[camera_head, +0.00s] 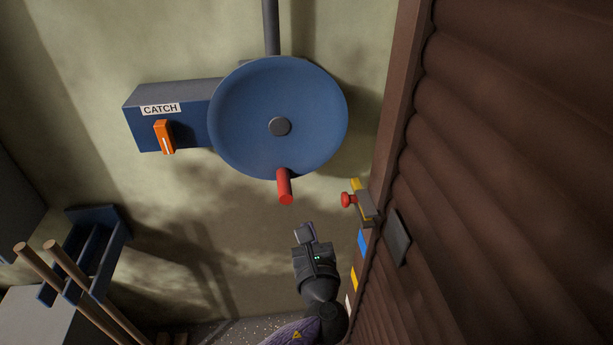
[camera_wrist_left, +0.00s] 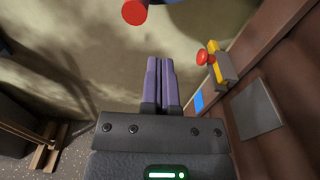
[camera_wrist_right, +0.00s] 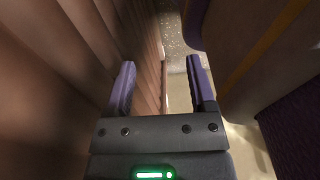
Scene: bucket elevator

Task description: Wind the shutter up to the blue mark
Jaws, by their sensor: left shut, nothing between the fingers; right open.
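A blue winding wheel (camera_head: 250,110) with a red handle (camera_head: 285,188) is on the wall; the handle points down from its lower rim. It also shows in the left wrist view (camera_wrist_left: 134,12). The brown slatted shutter (camera_head: 500,190) fills the right side. A blue mark (camera_head: 362,241) is on its frame's edge and shows in the left wrist view (camera_wrist_left: 198,101). My left gripper (camera_head: 304,232) is shut and empty, just below the handle and apart from it. My right gripper (camera_wrist_right: 160,85) is open and empty beside brown slats, outside the head view.
A red knob (camera_head: 348,199) on a bracket juts from the frame near my left gripper. A grey plate (camera_head: 398,237) is on the shutter. A blue rack (camera_head: 90,250) holds wooden poles at lower left.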

